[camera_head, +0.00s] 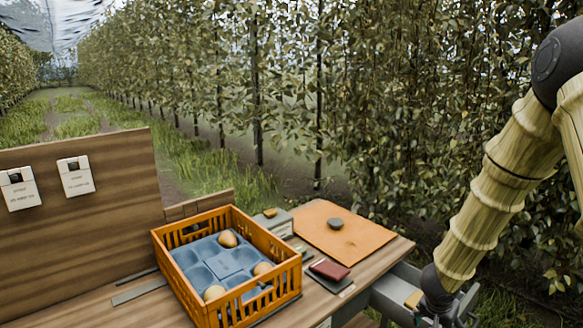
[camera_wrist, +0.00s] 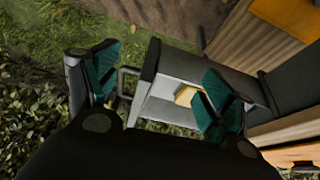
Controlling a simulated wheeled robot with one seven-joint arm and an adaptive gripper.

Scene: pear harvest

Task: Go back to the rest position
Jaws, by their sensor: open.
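My gripper (camera_wrist: 157,88) is open and empty in the wrist view, its two green-padded fingers wide apart. In the head view my arm comes down at the right, and the gripper (camera_head: 440,312) is low at the right bottom, partly cut off by the frame edge. It hangs by a grey metal bin (camera_head: 393,301) at the table's right end. The bin also shows in the wrist view (camera_wrist: 180,68), beyond and between the fingers, with a yellow piece (camera_wrist: 186,95) at it. I cannot tell whether gripper and bin touch.
An orange crate (camera_head: 283,293) on the wooden table holds a blue tray with three pears. Beside it lie an orange mat (camera_head: 355,243) with a dark disc, a grey box (camera_head: 274,222) and a dark red item (camera_head: 329,269). Leafy tree rows (camera_head: 370,110) stand close behind.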

